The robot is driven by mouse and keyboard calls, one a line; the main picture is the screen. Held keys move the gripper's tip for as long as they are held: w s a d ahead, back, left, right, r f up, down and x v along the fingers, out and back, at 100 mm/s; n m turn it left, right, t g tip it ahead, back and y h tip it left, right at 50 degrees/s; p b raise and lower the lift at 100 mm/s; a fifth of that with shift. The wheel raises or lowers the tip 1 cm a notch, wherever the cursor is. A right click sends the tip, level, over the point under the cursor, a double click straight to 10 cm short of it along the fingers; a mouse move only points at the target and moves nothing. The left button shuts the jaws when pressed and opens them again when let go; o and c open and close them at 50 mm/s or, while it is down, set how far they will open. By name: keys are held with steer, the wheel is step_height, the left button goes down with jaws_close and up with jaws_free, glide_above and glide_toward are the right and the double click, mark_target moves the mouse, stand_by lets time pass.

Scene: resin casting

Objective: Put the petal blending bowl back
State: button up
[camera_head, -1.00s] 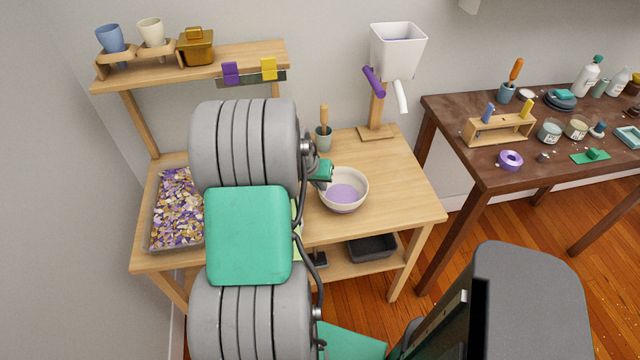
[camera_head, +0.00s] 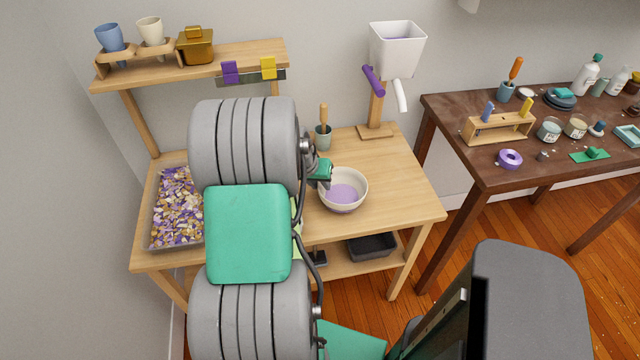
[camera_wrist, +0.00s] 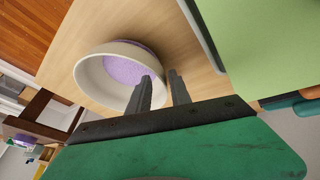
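The petal blending bowl (camera_head: 343,209), cream outside with a purple layer inside, stands upright on the light wooden workbench (camera_head: 408,195), right of my arm. A gap shows between the fingers; whether either touches the wall is hard to tell. In the head view the fingertips are mostly hidden by my wrist.
A tray of purple and cream petals (camera_head: 150,246) lies at left, partly behind my arm. A pot with a wooden-handled tool (camera_head: 324,138) and a white hopper on a stand (camera_head: 396,60) stand behind the bowl. A shelf (camera_head: 190,76) rises at the back. Bench right of the bowl is clear.

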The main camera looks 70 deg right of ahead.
steer(key=v, duration=1.2)
steer(key=w+a+r+n+t, duration=0.25)
steer(key=w+a+n, duration=0.25)
steer(key=w+a, duration=0.8)
steer(key=w+a+r+n+t+y, duration=0.1)
steer(key=a+n, duration=0.4)
steer(key=a, duration=1)
steer(key=w+a+n+t+y, duration=0.1)
steer(key=w+a+n+y, duration=0.2)
steer(key=a, duration=1.1)
steer(key=n, duration=0.3)
steer(key=shift+a+r+n+y, duration=0.3)
steer(key=shift+a+r, duration=0.05)
steer(key=shift+a, duration=0.05)
steer(key=shift+w, duration=0.1)
